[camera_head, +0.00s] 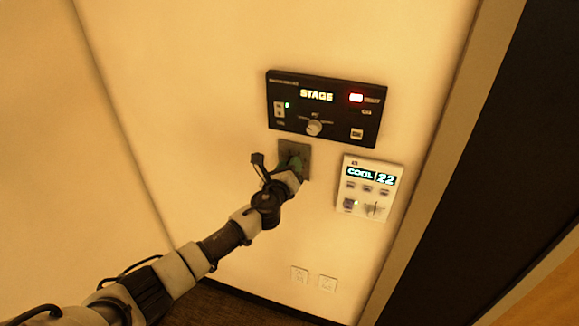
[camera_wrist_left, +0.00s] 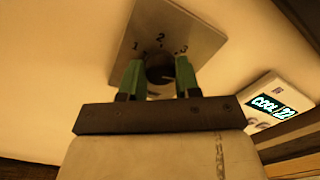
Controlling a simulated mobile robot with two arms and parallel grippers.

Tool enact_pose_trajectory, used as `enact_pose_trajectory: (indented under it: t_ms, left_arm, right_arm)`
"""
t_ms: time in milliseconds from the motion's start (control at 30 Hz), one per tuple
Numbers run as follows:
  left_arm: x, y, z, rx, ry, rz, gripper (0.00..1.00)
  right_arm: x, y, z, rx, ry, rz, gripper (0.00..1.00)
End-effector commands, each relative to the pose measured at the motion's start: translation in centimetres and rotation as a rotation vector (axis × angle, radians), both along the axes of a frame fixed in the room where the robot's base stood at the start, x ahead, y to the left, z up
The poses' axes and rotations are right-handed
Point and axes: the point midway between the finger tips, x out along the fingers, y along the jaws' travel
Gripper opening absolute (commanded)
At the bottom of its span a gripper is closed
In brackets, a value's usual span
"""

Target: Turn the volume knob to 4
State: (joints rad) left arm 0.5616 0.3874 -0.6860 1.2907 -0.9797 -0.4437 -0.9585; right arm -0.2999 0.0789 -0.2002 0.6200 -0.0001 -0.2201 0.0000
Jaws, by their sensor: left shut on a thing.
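The volume knob (camera_wrist_left: 160,70) is a dark round knob on a square grey metal plate (camera_wrist_left: 172,22) fixed to the wall. In the left wrist view the numbers 1, 2 and 3 show around its top; no 4 is visible there. My left gripper (camera_wrist_left: 159,78) has its two green fingers on either side of the knob and is shut on it. In the head view the plate (camera_head: 301,148) is partly hidden behind my left gripper (camera_head: 292,168), and the knob is hidden. My right gripper is not in view.
A black panel (camera_head: 290,120) reading STAGE, with a silver knob (camera_head: 314,128), is just above. A white thermostat (camera_head: 370,210) reading COOL 22 is to the right. Wall sockets (camera_head: 300,274) are below. A dark door-like panel (camera_head: 455,130) stands at the right.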

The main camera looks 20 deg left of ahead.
Motion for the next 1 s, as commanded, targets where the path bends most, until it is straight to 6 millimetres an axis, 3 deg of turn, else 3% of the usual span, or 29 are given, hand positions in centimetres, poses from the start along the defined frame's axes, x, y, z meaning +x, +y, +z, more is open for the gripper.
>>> enact_pose_trajectory:
  t_ms: [33,67,233,633,1000]
  left_arm:
    - [-0.1,0.0,-0.3,0.000,0.005,-0.001,0.09]
    - [-0.1,0.0,-0.3,0.000,0.005,-0.001,0.34]
    - [-0.1,0.0,-0.2,-0.001,0.003,-0.001,0.58]
    - [-0.8,0.0,-0.1,-0.001,0.000,-0.001,0.58]
    - [-6.9,0.2,-0.4,-0.001,0.003,-0.002,0.58]
  right_arm:
    - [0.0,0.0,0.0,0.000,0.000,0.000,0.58]
    - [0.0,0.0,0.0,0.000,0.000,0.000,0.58]
    - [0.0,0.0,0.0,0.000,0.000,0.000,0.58]
    - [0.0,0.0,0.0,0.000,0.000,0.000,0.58]
    - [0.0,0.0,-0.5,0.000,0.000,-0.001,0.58]
